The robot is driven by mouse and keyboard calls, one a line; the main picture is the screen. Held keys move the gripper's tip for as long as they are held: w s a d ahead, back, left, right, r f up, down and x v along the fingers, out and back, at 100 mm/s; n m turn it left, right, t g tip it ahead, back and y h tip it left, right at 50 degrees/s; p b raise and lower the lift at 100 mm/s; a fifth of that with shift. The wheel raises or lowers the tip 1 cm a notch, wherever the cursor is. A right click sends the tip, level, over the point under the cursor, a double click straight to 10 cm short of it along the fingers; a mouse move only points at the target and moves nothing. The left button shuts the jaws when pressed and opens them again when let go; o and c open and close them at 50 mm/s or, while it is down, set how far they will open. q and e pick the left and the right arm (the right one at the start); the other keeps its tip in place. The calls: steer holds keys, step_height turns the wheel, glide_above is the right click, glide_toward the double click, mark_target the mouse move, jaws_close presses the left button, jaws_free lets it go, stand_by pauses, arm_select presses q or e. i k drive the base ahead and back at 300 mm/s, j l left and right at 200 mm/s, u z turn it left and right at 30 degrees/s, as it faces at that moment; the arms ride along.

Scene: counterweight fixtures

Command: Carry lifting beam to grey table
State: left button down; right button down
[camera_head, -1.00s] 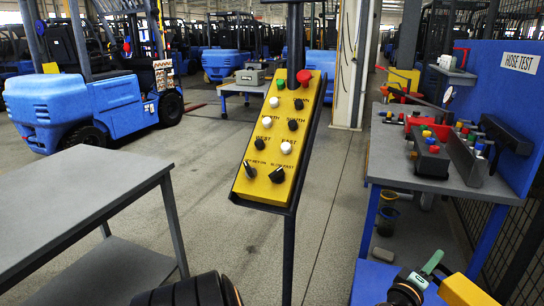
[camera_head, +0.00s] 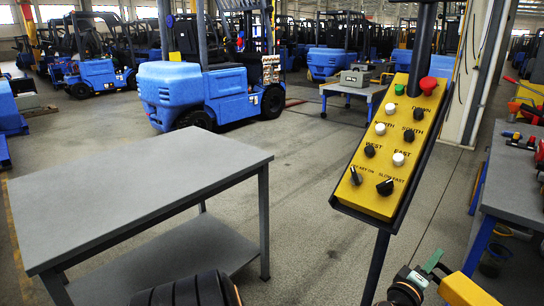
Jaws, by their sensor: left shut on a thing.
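The grey table (camera_head: 150,185) stands at the left, its flat top bare and a lower shelf under it. The yellow piece I take for the lifting beam (camera_head: 468,290) shows at the bottom edge, right of the middle, mostly cut off by the frame. My left gripper (camera_head: 435,275) is at its left end, shut on it; a green part sticks up there, and the fingers are largely hidden. The held piece is apart from the table, to its right. My right gripper is not in view.
A yellow control panel (camera_head: 388,150) on a dark post stands right of the grey table. A workbench (camera_head: 515,185) with small parts is at the right edge. Blue forklifts (camera_head: 215,90) and a small blue-legged table (camera_head: 352,92) are behind. Open floor lies between table and panel.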

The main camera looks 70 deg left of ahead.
mark_target(130, 188)
steer(key=u, duration=3.45)
steer(key=i+j, duration=0.35)
steer(key=i+l, duration=0.25)
steer(key=i, duration=0.15)
steer(key=i+l, duration=0.25)
steer(key=i, duration=0.15)
